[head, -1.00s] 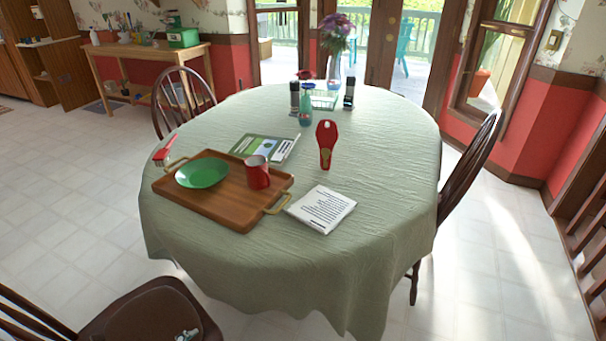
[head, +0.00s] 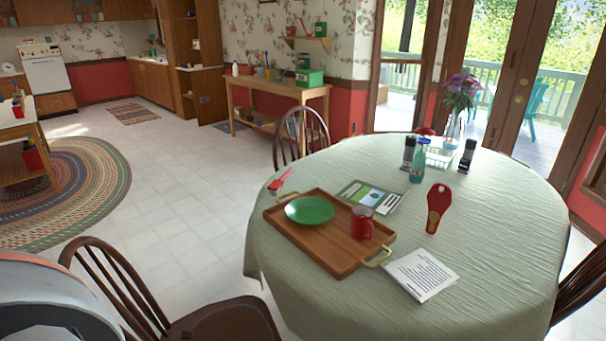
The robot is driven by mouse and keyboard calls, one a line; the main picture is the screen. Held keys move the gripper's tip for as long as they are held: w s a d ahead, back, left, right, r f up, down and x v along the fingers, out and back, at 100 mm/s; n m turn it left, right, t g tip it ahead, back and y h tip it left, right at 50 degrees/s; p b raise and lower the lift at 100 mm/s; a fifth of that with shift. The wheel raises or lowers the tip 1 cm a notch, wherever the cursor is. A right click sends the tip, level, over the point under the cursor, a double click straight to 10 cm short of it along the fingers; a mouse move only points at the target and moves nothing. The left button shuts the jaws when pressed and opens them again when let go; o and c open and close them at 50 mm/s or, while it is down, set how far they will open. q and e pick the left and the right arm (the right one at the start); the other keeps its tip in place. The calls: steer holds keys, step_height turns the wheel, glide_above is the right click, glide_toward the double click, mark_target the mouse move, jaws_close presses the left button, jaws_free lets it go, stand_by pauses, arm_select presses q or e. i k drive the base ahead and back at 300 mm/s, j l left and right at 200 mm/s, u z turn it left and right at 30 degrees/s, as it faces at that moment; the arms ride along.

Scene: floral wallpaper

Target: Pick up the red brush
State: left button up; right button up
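The red brush (head: 279,180) lies at the left edge of the round table (head: 480,275), just beyond the wooden tray (head: 283,236). Its handle points up and to the right, and its head is near the cloth's edge. Nothing covers it. Neither my left nor my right gripper shows in the head view.
The tray holds a green plate (head: 310,209) and a red mug (head: 362,222). A booklet (head: 371,195), papers (head: 421,275) and a red paddle-shaped item (head: 438,207) lie nearby. Chairs (head: 302,133) (head: 215,318) stand around the table. Floor (head: 190,190) left of it is clear.

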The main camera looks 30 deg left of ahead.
mark_target(275, 188)
steer(key=u, duration=1.2)
